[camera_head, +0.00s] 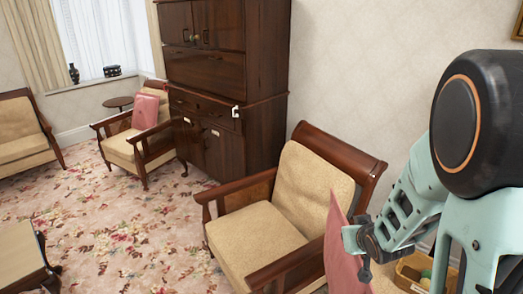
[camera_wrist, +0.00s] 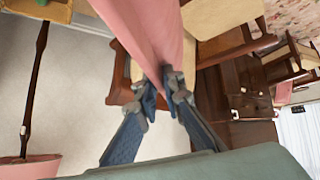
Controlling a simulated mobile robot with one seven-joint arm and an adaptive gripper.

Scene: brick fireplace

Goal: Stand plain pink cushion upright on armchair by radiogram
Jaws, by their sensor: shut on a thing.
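My gripper (camera_head: 368,240) is shut on a plain pink cushion (camera_head: 341,262), seen nearly edge-on at the lower right of the head view. In the wrist view the cushion (camera_wrist: 150,32) rises from between the fingertips (camera_wrist: 168,88). A wooden armchair with beige seat and back (camera_head: 255,238) stands just left of the cushion. The cushion overlaps its right armrest in the picture; I cannot tell whether they touch. The chair's seat looks empty. No radiogram is clearly identifiable.
A tall dark cabinet (camera_head: 222,75) stands behind the armchair. A farther armchair (camera_head: 120,148) holds another pink cushion (camera_head: 146,111). A low table (camera_head: 20,260) is at lower left. A wooden box (camera_head: 408,277) sits below my arm. Floral carpet is open between.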

